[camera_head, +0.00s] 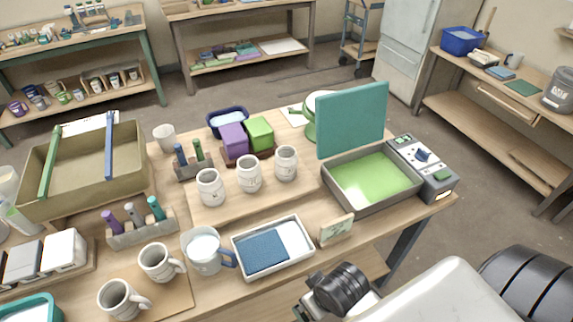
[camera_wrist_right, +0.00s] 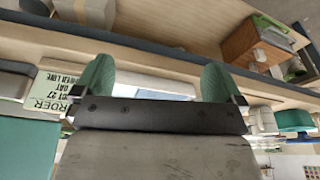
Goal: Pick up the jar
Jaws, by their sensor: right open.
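Three pale grey jar-like vessels stand upright in a row on a raised board: a left one (camera_head: 210,187), a middle one (camera_head: 249,173) and a right one (camera_head: 286,163). I cannot tell which is the jar meant. My right gripper (camera_wrist_right: 158,78) is open, its two green fingers apart with nothing held between them. In the head view the right arm is at the bottom right, in front of the table, and its fingertips are not clearly seen. None of the three vessels is clear in the wrist view. My left gripper is not in view.
A white tray (camera_head: 293,230) with a blue cloth, a small card (camera_head: 336,230) and a white jug (camera_head: 203,262) stand in front of the vessels. A grey box (camera_head: 338,200) with a green inside and raised teal lid is to the right. Two mugs stand at front left.

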